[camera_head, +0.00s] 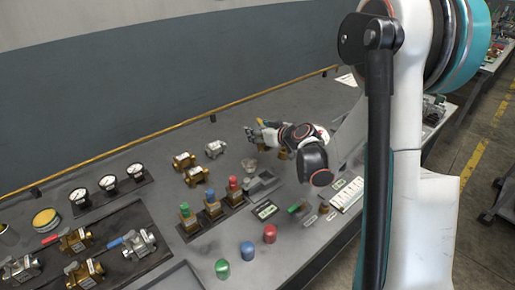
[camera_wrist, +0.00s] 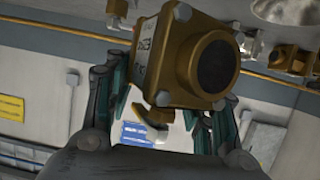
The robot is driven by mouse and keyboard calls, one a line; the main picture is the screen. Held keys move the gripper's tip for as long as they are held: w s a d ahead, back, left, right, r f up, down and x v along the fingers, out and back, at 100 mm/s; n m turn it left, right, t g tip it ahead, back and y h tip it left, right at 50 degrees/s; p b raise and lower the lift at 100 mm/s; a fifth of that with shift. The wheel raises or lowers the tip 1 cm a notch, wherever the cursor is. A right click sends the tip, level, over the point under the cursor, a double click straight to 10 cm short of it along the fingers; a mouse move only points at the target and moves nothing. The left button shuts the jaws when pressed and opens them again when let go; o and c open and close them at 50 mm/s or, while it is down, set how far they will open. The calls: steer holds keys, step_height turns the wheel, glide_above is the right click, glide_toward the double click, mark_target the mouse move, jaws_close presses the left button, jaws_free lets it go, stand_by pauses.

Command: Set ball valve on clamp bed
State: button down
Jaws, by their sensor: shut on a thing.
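My gripper (camera_head: 259,134) is at the far end of the arm, above the back middle of the bench. In the wrist view my gripper (camera_wrist: 168,120) is shut on a brass ball valve (camera_wrist: 178,60), its dark fingers on both sides. The valve's square body has a dark round port turned towards the right. In the head view the held valve shows only as a small brass patch. A grey block (camera_head: 262,184) lies on the bench below the gripper; I cannot tell whether it is the clamp bed.
Loose brass valves (camera_head: 195,176) and a silver valve (camera_head: 214,148) lie left of the gripper. Several coloured-top parts (camera_head: 210,204) stand in a dark rack. Valves with handles (camera_head: 76,240) and gauges (camera_head: 108,183) fill the left. A yellow rail (camera_head: 180,130) edges the bench's back.

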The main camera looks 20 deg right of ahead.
steer(key=shift+f+b, duration=1)
steer(key=shift+f, duration=1.65)
steer(key=shift+f, duration=0.1)
steer(key=c, duration=0.7)
jaws_free()
